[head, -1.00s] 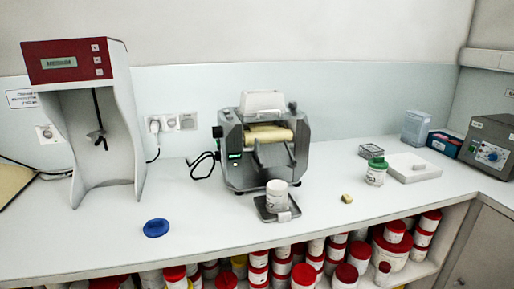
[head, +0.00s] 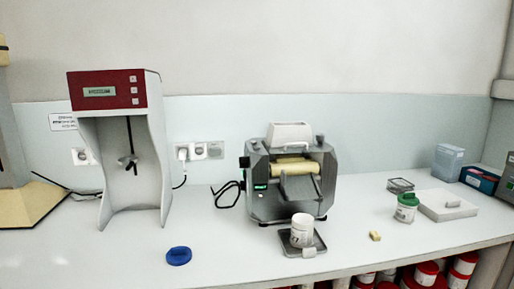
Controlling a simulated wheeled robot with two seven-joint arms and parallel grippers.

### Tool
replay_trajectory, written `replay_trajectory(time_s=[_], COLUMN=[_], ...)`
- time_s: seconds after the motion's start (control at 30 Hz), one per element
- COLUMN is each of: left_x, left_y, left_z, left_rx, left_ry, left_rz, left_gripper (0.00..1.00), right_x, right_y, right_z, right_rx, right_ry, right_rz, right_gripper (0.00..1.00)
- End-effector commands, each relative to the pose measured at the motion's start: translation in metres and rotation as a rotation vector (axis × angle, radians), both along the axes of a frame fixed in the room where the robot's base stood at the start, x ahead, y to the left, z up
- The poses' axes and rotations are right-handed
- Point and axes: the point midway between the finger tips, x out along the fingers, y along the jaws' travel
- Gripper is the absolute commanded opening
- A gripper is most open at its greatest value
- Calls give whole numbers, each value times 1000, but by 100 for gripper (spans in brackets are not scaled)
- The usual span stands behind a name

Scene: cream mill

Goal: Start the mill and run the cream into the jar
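The mill (head: 292,178) stands on the counter, grey with a pale hopper on top and cream-coloured rollers (head: 295,167). A small green light or display (head: 260,187) shows on its left side. A white jar (head: 302,227) without a lid stands upright on a grey tray (head: 290,248) in front of the mill, below its sloping apron (head: 300,187). A blue lid (head: 178,256) lies on the counter to the left. Neither of my grippers is in view.
A red-topped stirrer machine (head: 120,150) stands at the left. A green-lidded jar (head: 406,208), a small yellowish block (head: 375,236), a white slab (head: 448,204) and blue boxes (head: 480,180) are at the right. The front left counter is clear. Red-lidded jars (head: 427,270) fill the shelf below.

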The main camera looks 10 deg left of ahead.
Motion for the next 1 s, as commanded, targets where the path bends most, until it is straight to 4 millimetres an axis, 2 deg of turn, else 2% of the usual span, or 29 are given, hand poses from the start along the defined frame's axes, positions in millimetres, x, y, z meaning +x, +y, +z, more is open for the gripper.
replay_trajectory(time_s=[0.13, 0.43, 1.0], left_x=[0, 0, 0], left_y=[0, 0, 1], left_z=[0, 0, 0], left_rx=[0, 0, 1], left_ry=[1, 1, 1], left_rz=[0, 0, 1], left_gripper=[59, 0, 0], right_x=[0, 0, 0], right_y=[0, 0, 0], right_z=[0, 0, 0], right_rx=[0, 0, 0], right_ry=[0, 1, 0], right_rz=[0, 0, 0], right_gripper=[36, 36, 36])
